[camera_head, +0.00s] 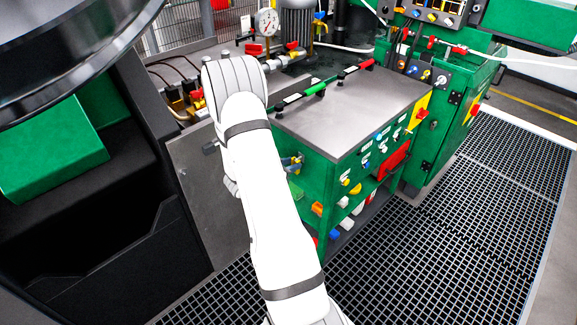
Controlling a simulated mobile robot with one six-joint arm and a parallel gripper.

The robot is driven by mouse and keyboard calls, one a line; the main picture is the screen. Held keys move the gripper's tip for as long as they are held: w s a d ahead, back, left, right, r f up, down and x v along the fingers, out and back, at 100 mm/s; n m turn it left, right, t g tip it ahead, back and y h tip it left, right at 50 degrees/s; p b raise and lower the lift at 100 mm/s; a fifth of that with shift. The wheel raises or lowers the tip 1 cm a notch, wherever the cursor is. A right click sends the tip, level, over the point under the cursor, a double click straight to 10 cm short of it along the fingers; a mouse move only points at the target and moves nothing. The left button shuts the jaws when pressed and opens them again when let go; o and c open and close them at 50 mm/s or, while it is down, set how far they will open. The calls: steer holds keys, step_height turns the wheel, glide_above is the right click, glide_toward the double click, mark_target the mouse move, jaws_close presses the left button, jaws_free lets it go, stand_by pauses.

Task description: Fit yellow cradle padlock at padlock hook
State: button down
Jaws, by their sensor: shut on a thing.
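My white arm (265,190) rises through the middle of the view and bends over at its top. My gripper is hidden behind the arm, so its jaws and anything in them do not show. A small grey, blue and yellowish fitting (292,162) shows just right of the arm, against the green cabinet's left side; I cannot tell what it is. Small yellow pieces (355,188) show among coloured pieces on the cabinet front, too small to identify as padlocks. I cannot make out the padlock hook.
The green cabinet (345,125) has a bare grey top with red and green handles at its back edge. A pressure gauge (266,22) and piping stand behind. A large dark wheel rim (75,50) overhangs the upper left. Black floor grating (440,235) lies clear at right.

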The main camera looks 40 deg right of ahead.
steer(key=shift+d, duration=0.75)
steer(key=c, duration=1.1)
jaws_free()
steer(key=shift+o, duration=0.2)
steer(key=shift+a, duration=0.1)
steer(key=v, duration=0.7)
steer(key=shift+a, duration=0.35)
steer(key=shift+r, duration=0.15)
